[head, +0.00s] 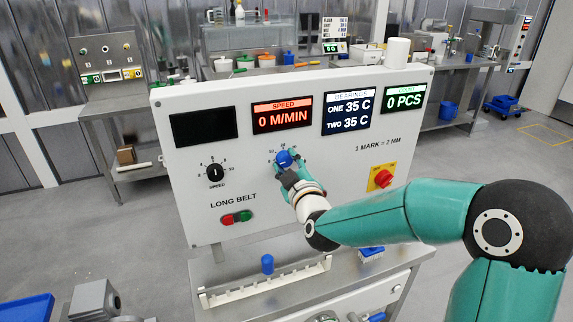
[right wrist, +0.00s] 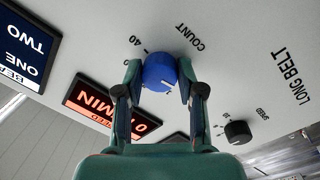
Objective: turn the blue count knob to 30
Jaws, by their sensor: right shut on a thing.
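The blue count knob (head: 283,158) is on the white control panel (head: 320,190), below the SPEED display. My right gripper (head: 288,172) is shut on it and partly covers it and its scale. In the right wrist view the blue knob (right wrist: 159,71) sits between the two fingers, with one finger at each side. A short white mark shows on the knob's face. The COUNT label and a 40 mark show beside it, and other marks are partly hidden by a finger. I cannot tell which number the knob's mark points at. My left gripper is not in view.
The black speed knob (head: 215,172) is left of the count knob. The count display (head: 404,97) reads 0 PCS. A white rack (head: 265,284) stands in front.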

